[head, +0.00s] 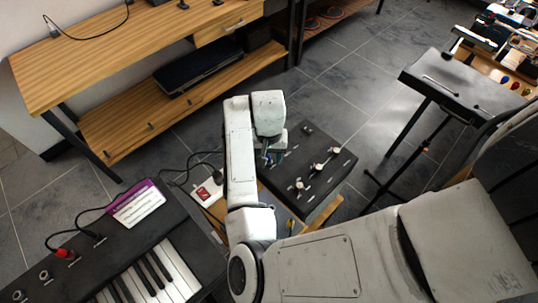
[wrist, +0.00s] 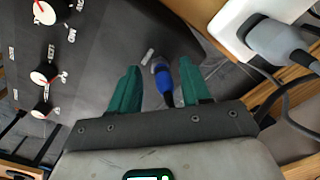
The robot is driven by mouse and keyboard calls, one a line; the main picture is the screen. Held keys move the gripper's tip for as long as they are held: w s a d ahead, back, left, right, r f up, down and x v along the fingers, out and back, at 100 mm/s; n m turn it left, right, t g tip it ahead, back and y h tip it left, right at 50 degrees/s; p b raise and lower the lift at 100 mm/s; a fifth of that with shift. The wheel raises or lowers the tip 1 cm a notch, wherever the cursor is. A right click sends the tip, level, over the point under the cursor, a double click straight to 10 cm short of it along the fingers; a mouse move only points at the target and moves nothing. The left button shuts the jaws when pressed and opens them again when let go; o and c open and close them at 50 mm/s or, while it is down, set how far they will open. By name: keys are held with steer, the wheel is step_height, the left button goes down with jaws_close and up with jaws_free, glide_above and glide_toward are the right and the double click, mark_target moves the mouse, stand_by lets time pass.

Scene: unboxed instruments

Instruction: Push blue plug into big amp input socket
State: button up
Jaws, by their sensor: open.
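The big amp (head: 312,172) is a dark box with white knobs, and it stands low beside a wooden surface. Its dark knob panel (wrist: 95,55) fills the left and middle of the wrist view. The blue plug (wrist: 163,80) lies between my fingers in the wrist view, its tip end at a grey ring by a small white label on the panel. I cannot tell how deep it sits in the socket. My gripper (wrist: 160,66) is open, with a green finger on each side of the plug and gaps between. In the head view my gripper (head: 268,157) is at the amp's left edge, partly hidden.
A white power strip (wrist: 238,22) with a grey plug (wrist: 280,42) and cable is close on the right in the wrist view. A keyboard (head: 150,260) is at the lower left of the head view, a wooden desk (head: 100,60) at the upper left. A black stand (head: 450,85) is at right.

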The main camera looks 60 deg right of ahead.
step_height(320, 180, up, 11)
steer(key=shift+f+b, duration=0.1)
steer(key=shift+b, duration=0.2)
stand_by(0.4)
